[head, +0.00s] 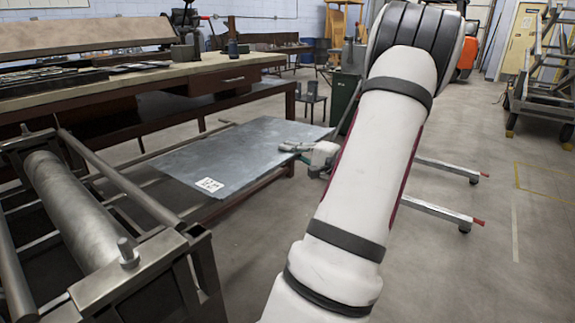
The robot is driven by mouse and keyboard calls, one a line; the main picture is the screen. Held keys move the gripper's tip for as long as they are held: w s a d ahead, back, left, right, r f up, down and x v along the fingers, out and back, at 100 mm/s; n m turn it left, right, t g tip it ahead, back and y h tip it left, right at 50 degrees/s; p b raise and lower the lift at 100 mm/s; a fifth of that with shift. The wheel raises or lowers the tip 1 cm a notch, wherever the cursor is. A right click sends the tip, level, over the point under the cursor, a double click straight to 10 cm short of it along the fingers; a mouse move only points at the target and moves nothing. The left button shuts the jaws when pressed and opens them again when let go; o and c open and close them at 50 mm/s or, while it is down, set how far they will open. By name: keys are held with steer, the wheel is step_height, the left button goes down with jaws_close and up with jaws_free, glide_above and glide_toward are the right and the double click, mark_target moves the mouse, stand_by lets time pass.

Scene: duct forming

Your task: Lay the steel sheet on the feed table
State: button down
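The steel sheet (235,150) is a flat, blue-grey plate with a white printed label near its front corner. It is roughly level over the low, dark feed table (245,192), whose rail shows below the sheet's near right edge. I cannot tell whether the sheet rests fully on the table or sits slightly above it. My gripper (290,147) is at the sheet's right edge, with a grey finger reaching over the top surface. The underside of the sheet and any finger below it are hidden, so its grip cannot be made out.
A roller machine (75,210) with a heavy steel frame stands at the front left, beside the feed table. A long workbench (130,85) runs behind. A dark green bin (343,97) stands beyond the sheet. Open floor lies to the right, with a metal cart (540,90) farther back.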

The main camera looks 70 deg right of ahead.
steer(key=shift+f, duration=0.95)
steer(key=shift+f+p, duration=0.5)
steer(key=shift+f, duration=0.3)
steer(key=c, duration=1.8)
jaws_free()
steer(key=shift+f+b, duration=0.2)
steer(key=shift+b, duration=0.3)
steer(key=p+v, duration=0.2)
steer(key=v, duration=1.1)
steer(key=shift+s+a+p, duration=0.3)
steer(key=shift+a+p, duration=0.05)
steer(key=shift+f, duration=0.1)
